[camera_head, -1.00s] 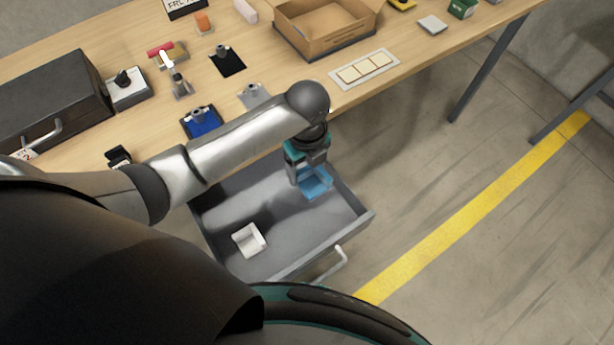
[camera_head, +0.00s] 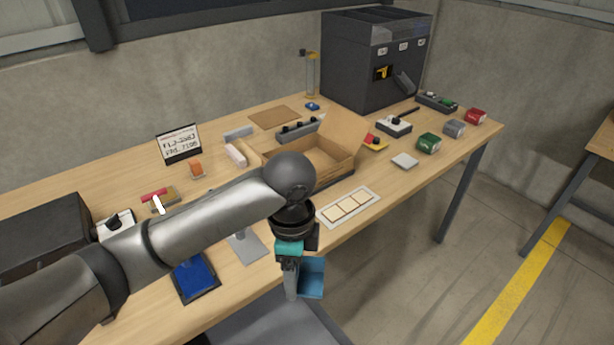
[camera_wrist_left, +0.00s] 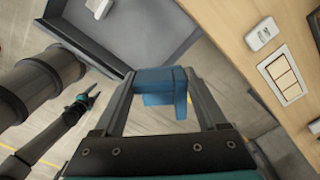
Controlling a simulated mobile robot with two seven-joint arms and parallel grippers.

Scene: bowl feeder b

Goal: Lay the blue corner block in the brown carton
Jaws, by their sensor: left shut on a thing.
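The blue corner block (camera_head: 312,278) is held in my left gripper (camera_head: 291,284), which is shut on it. The block hangs above the open drawer, by the table's front edge. In the left wrist view, the blue corner block (camera_wrist_left: 158,84) sits between the two fingers of the left gripper (camera_wrist_left: 160,95). The brown carton (camera_head: 333,168) stands open on the table, beyond my left arm, which hides part of it. My right gripper (camera_wrist_left: 86,101) shows small at the left of the left wrist view, apart from the block; its jaw opening is too small to judge.
The grey drawer (camera_head: 262,326) is open below, and a white block (camera_wrist_left: 98,8) lies in it. A tray of pale tiles (camera_head: 348,206) lies in front of the carton. A blue pad (camera_head: 196,277) and a grey stand (camera_head: 247,249) are on the table to the left.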

